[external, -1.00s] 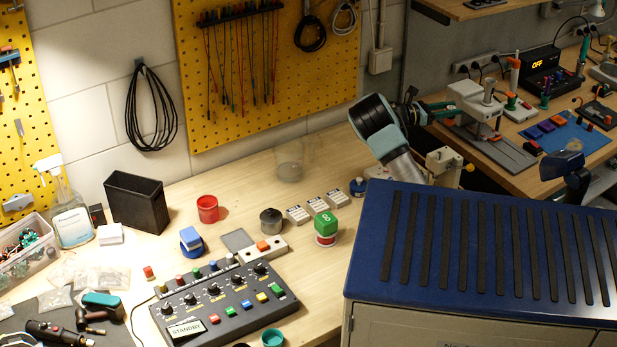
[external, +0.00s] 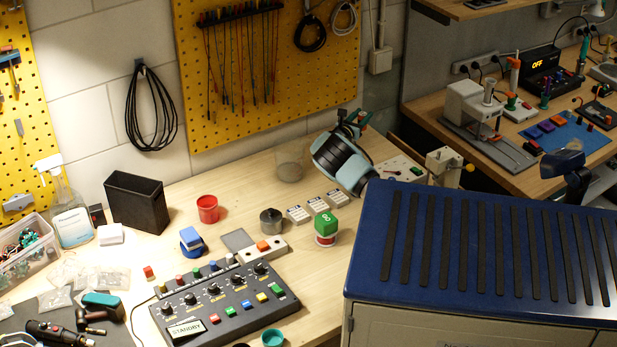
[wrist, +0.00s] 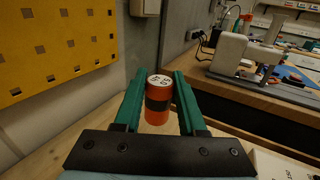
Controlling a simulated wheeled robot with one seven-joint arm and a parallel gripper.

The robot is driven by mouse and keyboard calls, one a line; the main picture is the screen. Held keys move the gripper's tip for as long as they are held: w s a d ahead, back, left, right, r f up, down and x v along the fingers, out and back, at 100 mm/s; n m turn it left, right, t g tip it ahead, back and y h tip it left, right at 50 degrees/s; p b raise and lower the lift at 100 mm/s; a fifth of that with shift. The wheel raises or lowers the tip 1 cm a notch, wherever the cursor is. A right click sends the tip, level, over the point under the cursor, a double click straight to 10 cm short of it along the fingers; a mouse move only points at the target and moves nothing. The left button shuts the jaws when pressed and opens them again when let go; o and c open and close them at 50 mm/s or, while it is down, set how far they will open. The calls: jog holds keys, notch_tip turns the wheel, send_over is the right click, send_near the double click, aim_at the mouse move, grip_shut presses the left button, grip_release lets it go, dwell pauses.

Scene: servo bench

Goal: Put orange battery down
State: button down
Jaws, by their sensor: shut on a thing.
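The orange battery (wrist: 158,108) is an upright cylinder with a black band and a pale top with dark marks. It sits between the two green fingers of my gripper (wrist: 159,84) in the wrist view, and my gripper is shut on it. In the external view my gripper (external: 361,118) is at the back of the wooden bench, in front of the wall near the yellow pegboard.
A clear cup (external: 290,161) stands on the bench left of my arm. A second bench (external: 425,112) with a white machine (external: 470,103) is at right.

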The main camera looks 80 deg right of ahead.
jog(key=shift+f+p, duration=0.85)
jog(key=shift+f, duration=2.3)
jog(key=shift+f, duration=0.1)
jog(key=shift+c, duration=2.4)
grip_release()
jog(key=shift+r, duration=0.2)
jog(key=b+v, duration=0.2)
jog(key=v, duration=0.4)
jog(key=shift+a+f, duration=0.2)
jog(key=shift+w+a+r+b, duration=0.1)
jog(key=shift+w+a+b, duration=0.05)
jog(key=shift+a+b, duration=0.3)
